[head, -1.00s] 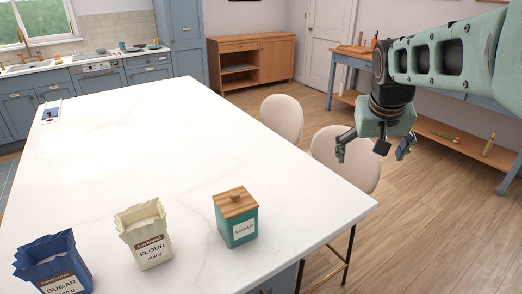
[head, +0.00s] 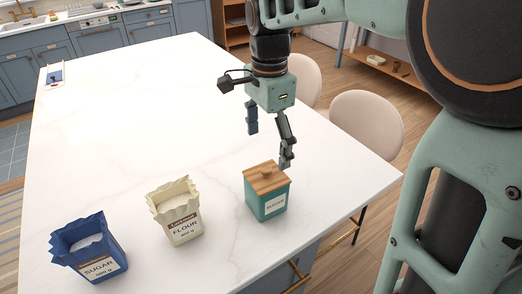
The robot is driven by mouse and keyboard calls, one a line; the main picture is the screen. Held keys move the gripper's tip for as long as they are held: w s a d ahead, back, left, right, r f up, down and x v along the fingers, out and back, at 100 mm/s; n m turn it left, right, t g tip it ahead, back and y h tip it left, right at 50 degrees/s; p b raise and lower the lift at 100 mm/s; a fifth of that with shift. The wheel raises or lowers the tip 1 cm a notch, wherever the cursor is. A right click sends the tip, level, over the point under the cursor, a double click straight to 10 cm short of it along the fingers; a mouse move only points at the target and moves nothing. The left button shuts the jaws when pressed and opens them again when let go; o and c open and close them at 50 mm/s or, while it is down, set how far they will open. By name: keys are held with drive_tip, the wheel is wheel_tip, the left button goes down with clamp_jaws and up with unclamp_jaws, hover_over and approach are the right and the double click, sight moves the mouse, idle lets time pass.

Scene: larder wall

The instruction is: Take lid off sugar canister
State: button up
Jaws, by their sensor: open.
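The sugar canister (head: 267,204) is a teal square box with a "SUGAR" label, standing upright on the white island near its right edge. Its wooden lid (head: 262,181) with a small knob (head: 266,170) sits on top. My gripper (head: 269,148) is open and empty, pointing down. In the head view its fingers show just above and behind the canister, and they look apart from the lid. The exact gap in depth cannot be told.
An open cream flour bag (head: 177,217) and an open blue sugar bag (head: 90,254) stand left of the canister. Pale chairs (head: 366,122) line the island's right side. The middle of the white countertop (head: 140,120) is clear.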

sight(267, 168)
wheel_tip(267, 168, down, 4)
drive_tip(key=shift+d+r, duration=0.1)
drive_tip(key=shift+w+f, duration=0.2)
drive_tip(key=shift+f, duration=1.25)
drive_tip(key=shift+w+f, duration=0.15)
drive_tip(key=shift+f, duration=1.25)
drive_tip(key=c, duration=1.2)
